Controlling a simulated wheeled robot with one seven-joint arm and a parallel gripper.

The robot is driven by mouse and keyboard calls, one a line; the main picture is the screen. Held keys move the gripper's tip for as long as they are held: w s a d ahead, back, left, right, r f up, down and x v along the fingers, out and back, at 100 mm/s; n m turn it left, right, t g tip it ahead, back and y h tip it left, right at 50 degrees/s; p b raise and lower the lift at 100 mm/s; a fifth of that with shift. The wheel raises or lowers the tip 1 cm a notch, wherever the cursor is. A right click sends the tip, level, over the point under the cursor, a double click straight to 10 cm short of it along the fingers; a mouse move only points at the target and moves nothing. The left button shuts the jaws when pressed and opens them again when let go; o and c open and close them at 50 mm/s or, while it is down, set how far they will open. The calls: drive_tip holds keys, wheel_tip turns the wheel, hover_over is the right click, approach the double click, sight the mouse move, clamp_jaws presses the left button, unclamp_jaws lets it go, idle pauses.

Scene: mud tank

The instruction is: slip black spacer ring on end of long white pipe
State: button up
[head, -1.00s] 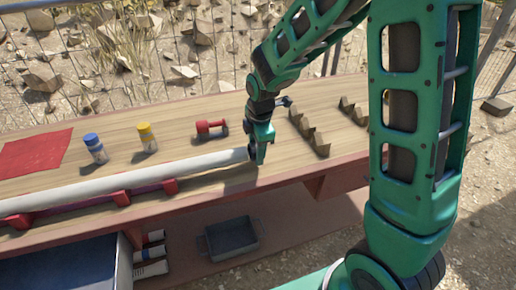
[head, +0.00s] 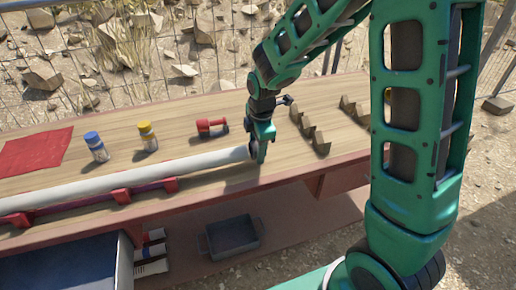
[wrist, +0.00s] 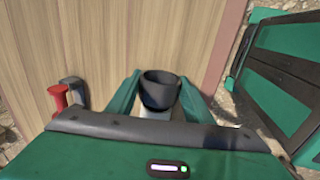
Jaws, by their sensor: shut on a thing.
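The long white pipe (head: 120,182) lies level on red supports along the front of the bench, and its right end is at my gripper (head: 257,153). In the wrist view, my gripper (wrist: 160,95) is shut on the black spacer ring (wrist: 160,90), a dark cup-like ring between the two green fingers. A pale bit of the pipe seems to show below the ring, but the gripper body hides most of it. In the head view the ring is a small dark patch at the pipe's end. I cannot tell how far it is over the pipe.
Notched wooden holders (head: 310,130) are to the right. A red cloth (head: 35,152) lies at left. A grey bin (head: 233,236) sits on the lower shelf.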

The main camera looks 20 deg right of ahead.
sight(227, 152)
drive_tip(key=shift+a, duration=4.85)
drive_tip(key=o, duration=0.9)
drive_tip(key=r, duration=0.3)
drive_tip(key=s+r, duration=0.1)
drive_tip(key=r, duration=0.2)
drive_tip(key=s+r, duration=0.1)
drive_tip(key=r, duration=0.3)
drive_tip(key=shift+r, duration=0.1)
drive_tip(key=s+d+r+m, duration=0.1)
drive_tip(key=s+d+m, duration=0.3)
drive_tip(key=d, duration=0.3)
drive_tip(key=s+d+r+m+g, duration=0.1)
drive_tip(key=s+d+m, duration=0.25)
drive_tip(key=d, duration=0.35)
drive_tip(key=s+d+r+m, duration=0.1)
drive_tip(key=s+d+m, duration=0.3)
drive_tip(key=d, duration=0.2)
drive_tip(key=s+d+m, duration=0.2)
drive_tip(key=s+m, duration=0.2)
drive_tip(key=s, duration=0.2)
drive_tip(key=s+d+f+m+g, duration=0.1)
drive_tip(key=s+d+m, duration=0.2)
drive_tip(key=s+m, duration=0.1)
drive_tip(key=s+d+f+m, duration=0.1)
drive_tip(key=s+d+m, duration=0.2)
drive_tip(key=s+m, duration=0.2)
drive_tip(key=shift+s+d, duration=0.15)
drive_tip(key=shift+s, duration=0.55)
drive_tip(key=shift+s+d, duration=0.1)
drive_tip(key=shift+s, duration=0.55)
